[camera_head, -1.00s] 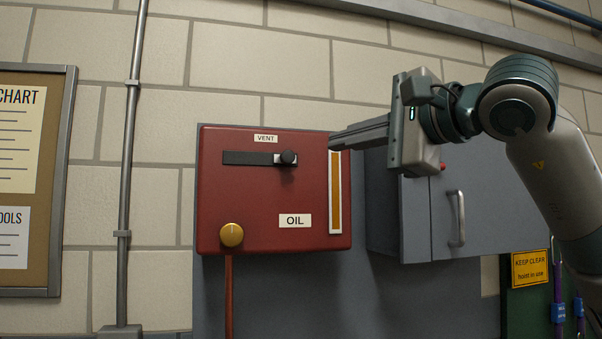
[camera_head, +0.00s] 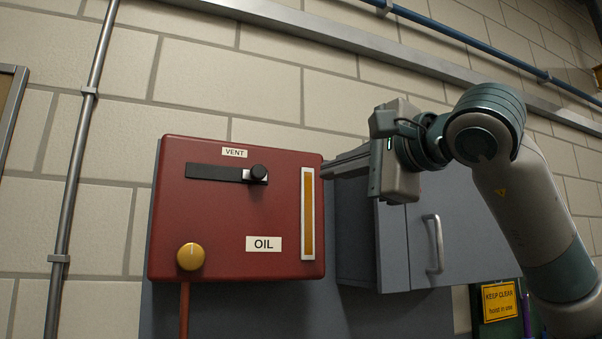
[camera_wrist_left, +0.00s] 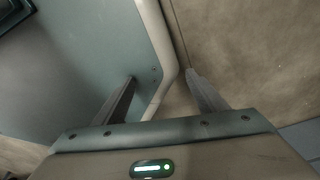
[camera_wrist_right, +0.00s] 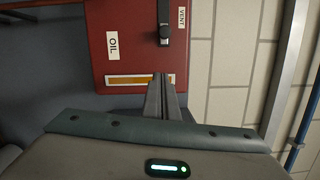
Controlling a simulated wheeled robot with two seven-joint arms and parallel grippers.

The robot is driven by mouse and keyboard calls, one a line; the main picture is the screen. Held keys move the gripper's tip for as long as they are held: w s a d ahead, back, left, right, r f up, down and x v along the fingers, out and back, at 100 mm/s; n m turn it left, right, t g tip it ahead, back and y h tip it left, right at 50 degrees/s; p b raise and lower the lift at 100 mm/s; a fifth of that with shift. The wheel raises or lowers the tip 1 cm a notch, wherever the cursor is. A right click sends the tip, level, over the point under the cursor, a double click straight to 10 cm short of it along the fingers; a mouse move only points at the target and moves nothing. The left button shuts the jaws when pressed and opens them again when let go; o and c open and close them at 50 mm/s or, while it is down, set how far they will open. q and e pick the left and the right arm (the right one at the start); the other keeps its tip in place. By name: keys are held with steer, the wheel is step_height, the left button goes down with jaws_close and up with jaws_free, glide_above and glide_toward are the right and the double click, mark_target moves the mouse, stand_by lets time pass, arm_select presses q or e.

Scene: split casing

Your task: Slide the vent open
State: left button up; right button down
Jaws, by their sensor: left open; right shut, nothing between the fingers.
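In the right wrist view the closed fingers (camera_wrist_right: 161,78) reach the box's sight strip in the picture. My left gripper (camera_wrist_left: 161,78) is open and empty, away from the box.
A yellow knob (camera_head: 190,257) sits low on the box's front, above a red pipe. A grey cabinet (camera_head: 432,240) with a handle stands right of the box. A vertical conduit (camera_head: 80,170) runs left of it. The wall between conduit and box is clear.

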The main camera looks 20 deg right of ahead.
steer(key=p, duration=0.5)
glide_toward(267, 179)
steer(key=w+d, duration=0.3)
steer(key=w, duration=0.1)
steer(key=a+p, duration=0.1)
steer(key=a, duration=0.1)
steer(key=a+p, duration=0.1)
steer(key=a, duration=0.1)
steer(key=shift+w+a+r, duration=0.1)
steer(key=shift+a+r, duration=0.05)
steer(key=shift+r, duration=0.05)
arm_select(q)
step_height(267, 179, up, 6)
steer(key=s+a+g, duration=0.1)
steer(key=s, duration=0.1)
steer(key=shift+s+a+r, duration=0.15)
steer(key=shift+s+a, duration=0.15)
steer(key=shift+s, duration=0.05)
